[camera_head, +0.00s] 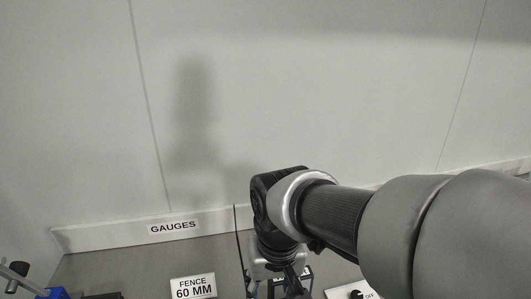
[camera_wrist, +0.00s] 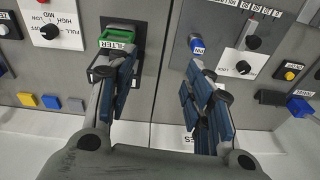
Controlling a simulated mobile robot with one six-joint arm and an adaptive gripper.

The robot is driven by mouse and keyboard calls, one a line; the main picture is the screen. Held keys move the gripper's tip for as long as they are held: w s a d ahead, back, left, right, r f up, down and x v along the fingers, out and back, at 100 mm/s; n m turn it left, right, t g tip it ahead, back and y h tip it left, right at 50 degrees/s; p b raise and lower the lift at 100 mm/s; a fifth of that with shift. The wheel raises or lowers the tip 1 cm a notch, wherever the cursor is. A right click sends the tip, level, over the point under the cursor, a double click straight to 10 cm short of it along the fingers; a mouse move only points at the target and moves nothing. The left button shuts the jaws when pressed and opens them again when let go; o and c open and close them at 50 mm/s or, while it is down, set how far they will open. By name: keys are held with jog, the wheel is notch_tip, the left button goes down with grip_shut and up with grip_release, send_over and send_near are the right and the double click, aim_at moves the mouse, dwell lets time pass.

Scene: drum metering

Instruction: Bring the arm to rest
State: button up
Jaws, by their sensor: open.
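My gripper (camera_wrist: 160,72) is open, with its two dark blue-padded fingers spread apart and nothing between them in the wrist view. Its left finger overlaps the area below a green part labelled FILTER (camera_wrist: 118,36); I cannot tell whether they touch. Its right finger is below a blue part labelled PIN (camera_wrist: 196,44), which appears apart from it. In the head view my arm reaches in from the right, and my gripper (camera_head: 278,287) points down at the bottom edge, partly cut off.
A grey panel (camera_wrist: 165,50) with knobs, a slider and coloured buttons fills the wrist view. In the head view, a strip labelled GAUGES (camera_head: 173,227) runs along the wall. A FENCE 60 MM sign (camera_head: 193,287) stands left of my gripper. A blue item (camera_head: 52,293) is at lower left.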

jog(key=s+d+r+m+t, duration=0.1)
jog(key=s+d+r+t, duration=0.2)
jog(key=s+d, duration=0.9)
jog(key=shift+d+m+h, duration=0.3)
jog(key=shift+d+m, duration=0.1)
jog(key=shift+d, duration=0.15)
